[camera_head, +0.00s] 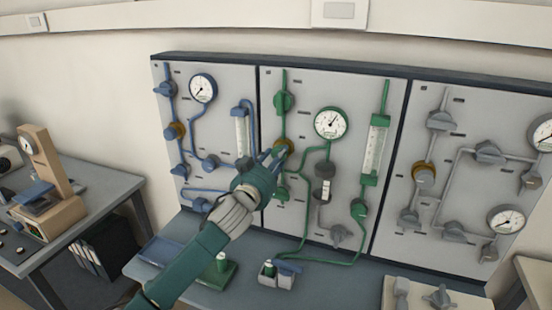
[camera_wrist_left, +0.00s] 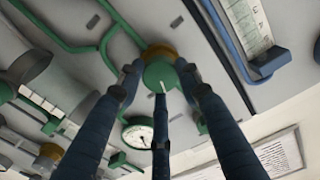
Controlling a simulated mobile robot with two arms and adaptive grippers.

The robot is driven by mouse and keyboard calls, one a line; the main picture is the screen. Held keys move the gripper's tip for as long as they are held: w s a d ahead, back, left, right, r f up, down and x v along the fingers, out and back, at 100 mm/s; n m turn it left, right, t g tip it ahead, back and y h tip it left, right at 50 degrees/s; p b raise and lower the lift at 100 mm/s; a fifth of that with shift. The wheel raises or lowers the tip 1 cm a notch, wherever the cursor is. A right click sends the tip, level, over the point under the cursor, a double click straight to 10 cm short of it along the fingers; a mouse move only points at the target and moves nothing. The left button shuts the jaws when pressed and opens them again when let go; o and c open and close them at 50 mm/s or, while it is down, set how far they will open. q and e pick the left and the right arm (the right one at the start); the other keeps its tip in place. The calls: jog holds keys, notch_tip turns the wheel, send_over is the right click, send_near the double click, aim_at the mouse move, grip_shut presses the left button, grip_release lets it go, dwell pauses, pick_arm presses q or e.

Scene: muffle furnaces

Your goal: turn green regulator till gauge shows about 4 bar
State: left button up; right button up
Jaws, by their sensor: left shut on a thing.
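The green regulator (camera_wrist_left: 158,76) is a green knob with a white mark and a brass collar; its collar also shows in the head view (camera_head: 286,145). My left gripper (camera_wrist_left: 160,84) has its dark fingers closed around the knob, and in the head view the gripper (camera_head: 278,152) reaches it from the lower left. The fingers and hand hide most of the knob in the head view. The green panel's round gauge (camera_head: 330,123) is to the upper right of the regulator; its needle points to the upper right, but its numbers are too small to read. My right gripper is not in view.
A green-ended flow tube (camera_head: 374,148) stands right of the gauge. Blue-piped (camera_head: 203,88) and grey-piped (camera_head: 424,173) panels flank the green one. The bench below holds a green tray (camera_head: 216,275) and a small grey box (camera_head: 276,275). Green pipes run close to the regulator.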

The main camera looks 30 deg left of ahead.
pick_arm(q)
jog(key=shift+m+p, duration=0.6)
jog(key=shift+m, duration=0.6)
jog(key=o, duration=1.1)
jog(key=shift+o, duration=0.2)
jog(key=v, duration=1.2)
